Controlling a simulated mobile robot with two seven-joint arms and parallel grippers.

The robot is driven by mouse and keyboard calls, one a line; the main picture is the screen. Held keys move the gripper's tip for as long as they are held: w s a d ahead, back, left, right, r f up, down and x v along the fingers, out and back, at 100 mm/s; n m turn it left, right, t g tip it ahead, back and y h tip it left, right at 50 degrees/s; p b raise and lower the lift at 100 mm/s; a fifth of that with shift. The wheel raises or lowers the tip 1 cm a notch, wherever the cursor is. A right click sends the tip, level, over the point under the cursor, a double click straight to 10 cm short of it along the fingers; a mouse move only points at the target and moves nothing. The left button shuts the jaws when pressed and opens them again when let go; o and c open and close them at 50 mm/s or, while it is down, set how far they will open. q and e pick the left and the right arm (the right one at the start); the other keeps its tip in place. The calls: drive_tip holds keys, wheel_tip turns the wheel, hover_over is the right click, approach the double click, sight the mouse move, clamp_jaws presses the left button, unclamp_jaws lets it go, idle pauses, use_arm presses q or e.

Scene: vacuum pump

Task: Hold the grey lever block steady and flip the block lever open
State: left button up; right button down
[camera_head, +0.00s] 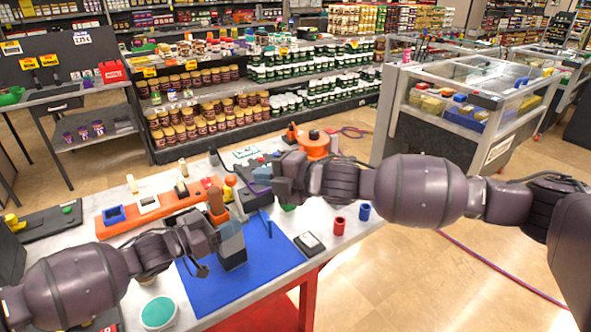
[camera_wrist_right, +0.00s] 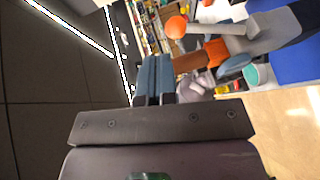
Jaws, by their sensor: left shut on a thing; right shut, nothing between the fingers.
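The grey lever block (camera_head: 232,247) stands on the blue mat (camera_head: 266,262) in the head view. A brown-orange lever (camera_head: 216,204) stands up from its top. My left gripper (camera_head: 210,243) is shut on the block from its left side; the fingertips are partly hidden. My right gripper (camera_head: 284,182) is above and to the right of the block, apart from the lever. In the right wrist view my right fingers (camera_wrist_right: 155,78) are closed together and empty. The block (camera_wrist_right: 280,30) and the orange-brown lever (camera_wrist_right: 197,58) show sideways to their right.
An orange tray (camera_head: 115,228) with small parts lies behind the block. A red cylinder (camera_head: 339,226), a blue cylinder (camera_head: 364,212) and a dark flat box (camera_head: 309,243) are at the right. A round teal-topped tub (camera_head: 158,312) stands at the front.

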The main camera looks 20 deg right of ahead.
drive_tip(key=r+v, duration=0.2)
drive_tip(key=v, duration=0.6)
drive_tip(key=shift+d+f, duration=0.1)
drive_tip(key=n+y, duration=0.2)
approach(235, 195)
drive_tip(key=w+a+r, duration=0.2)
drive_tip(key=w+a, duration=0.3)
drive_tip(key=shift+w+a+r, duration=0.1)
drive_tip(key=shift+w+a, duration=0.05)
idle(0.9)
